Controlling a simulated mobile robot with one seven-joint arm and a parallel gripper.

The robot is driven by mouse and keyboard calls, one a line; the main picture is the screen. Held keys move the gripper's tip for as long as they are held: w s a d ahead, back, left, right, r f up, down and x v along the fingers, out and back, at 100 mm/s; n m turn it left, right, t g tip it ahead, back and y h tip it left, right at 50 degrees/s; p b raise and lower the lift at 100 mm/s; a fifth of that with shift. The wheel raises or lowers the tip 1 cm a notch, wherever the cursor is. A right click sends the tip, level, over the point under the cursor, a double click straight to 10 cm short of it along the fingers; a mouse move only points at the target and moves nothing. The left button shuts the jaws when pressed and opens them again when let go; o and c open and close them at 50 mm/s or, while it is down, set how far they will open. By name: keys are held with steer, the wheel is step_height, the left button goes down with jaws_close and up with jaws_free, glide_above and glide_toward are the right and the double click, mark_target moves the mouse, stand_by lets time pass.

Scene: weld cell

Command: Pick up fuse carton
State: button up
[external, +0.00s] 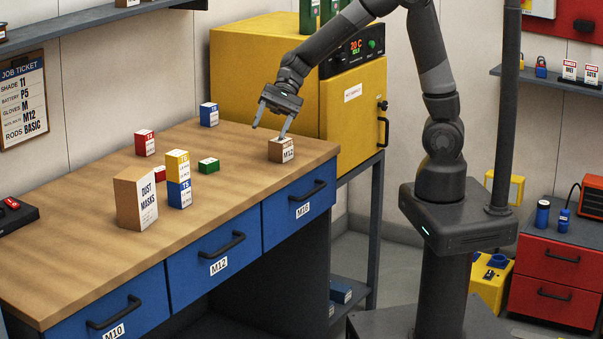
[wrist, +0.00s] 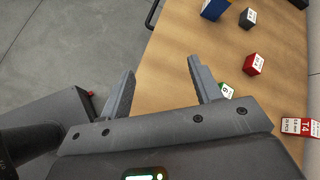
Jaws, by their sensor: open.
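No box has a readable word "fuse", so I cannot tell which is the fuse carton. Several small coloured cartons with white labels stand on the wooden bench: a red one (external: 144,143), a blue one (external: 208,115), a yellow one (external: 177,163) stacked on a blue one (external: 179,193), and a low green one (external: 208,165). The wrist view shows a red carton marked T4 (wrist: 299,127), a small red box (wrist: 253,63) and a green one (wrist: 226,91) beside the right finger. My gripper (external: 269,132) is open and empty, above the bench's far right part; it fills the lower wrist view (wrist: 162,68).
A brown box (external: 281,150) stands close by the right fingertip in the external view. A tall dust masks carton (external: 136,199) stands near the bench front (external: 70,262). A yellow oven (external: 250,75) stands behind the bench.

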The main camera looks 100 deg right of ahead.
mark_target(210, 160)
steer(key=w+d+f+m+t, duration=0.1)
steer(key=w+d+f+m, duration=0.1)
steer(key=d+m, duration=0.1)
steer(key=w+d+f+m+t, duration=0.2)
steer(key=w+d+f+m, duration=0.1)
steer(key=d, duration=0.2)
steer(key=w+d+f+m+t, duration=0.1)
steer(key=w+d+f+m, duration=0.2)
steer(key=d+m, duration=0.1)
steer(key=shift+w+d+t+h, duration=0.15)
steer(key=shift+d+t+h, duration=0.25)
steer(key=shift+d, duration=0.1)
steer(key=x, duration=0.5)
steer(key=shift+w, duration=0.1)
steer(key=shift+x, duration=2.8)
steer(key=shift+a+r, duration=0.15)
steer(key=shift+a, duration=0.05)
steer(key=shift+c, duration=0.4)
steer(key=c, duration=1)
steer(key=shift+r, duration=0.1)
